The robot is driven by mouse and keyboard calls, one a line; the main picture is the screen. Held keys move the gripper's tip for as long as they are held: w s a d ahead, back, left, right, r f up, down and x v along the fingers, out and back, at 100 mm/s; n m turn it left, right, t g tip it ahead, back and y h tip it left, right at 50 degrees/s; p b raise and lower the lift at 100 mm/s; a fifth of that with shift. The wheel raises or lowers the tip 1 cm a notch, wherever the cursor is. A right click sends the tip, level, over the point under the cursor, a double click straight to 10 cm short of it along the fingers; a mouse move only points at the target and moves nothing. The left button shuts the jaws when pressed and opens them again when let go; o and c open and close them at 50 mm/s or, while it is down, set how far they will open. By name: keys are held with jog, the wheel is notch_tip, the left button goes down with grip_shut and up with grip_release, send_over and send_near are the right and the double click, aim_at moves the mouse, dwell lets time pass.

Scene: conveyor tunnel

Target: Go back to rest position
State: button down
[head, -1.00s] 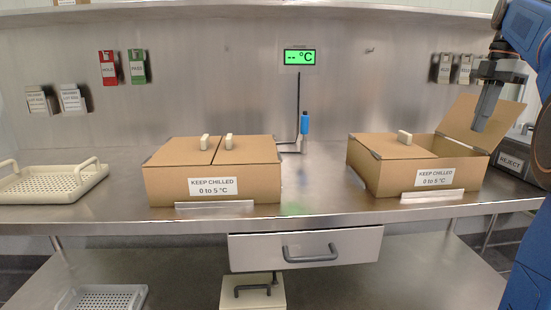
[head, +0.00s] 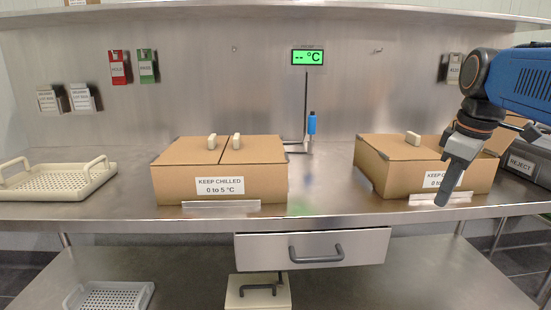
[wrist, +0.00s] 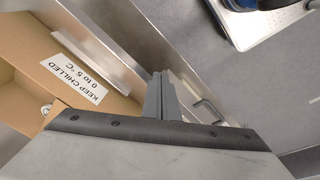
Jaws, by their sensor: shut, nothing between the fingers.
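My gripper (head: 443,200) is shut and empty. It hangs tilted in front of the right cardboard box (head: 392,180) and covers part of that box's label. In the wrist view its closed fingers (wrist: 160,88) point over the bench edge, beside the right box (wrist: 45,70) with its KEEP CHILLED label. The right box has its left flap down and its right flap (head: 496,140) raised, partly hidden behind my arm. The left cardboard box (head: 165,187) stands with both flaps down.
A white perforated tray (head: 55,183) is at the bench's left. A blue-handled probe (head: 312,123) hangs under the green display (head: 308,57). A grey REJECT bin (head: 521,165) is at the right. A drawer (head: 270,250) is under the bench. Bench space between the boxes is clear.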

jog(key=s+a+f+m+t, duration=0.1)
jog(key=s+a+f+m, duration=0.2)
jog(key=s+f, duration=0.4)
jog(key=s+a+f+m+t, duration=0.1)
jog(key=s+a+f+m, duration=0.3)
jog(key=f, duration=0.9)
jog(key=s+m, duration=0.1)
jog(key=s, duration=0.2)
jog(key=shift+a+f+t, duration=0.3)
jog(key=shift+f, duration=0.1)
jog(key=shift+s, duration=0.1)
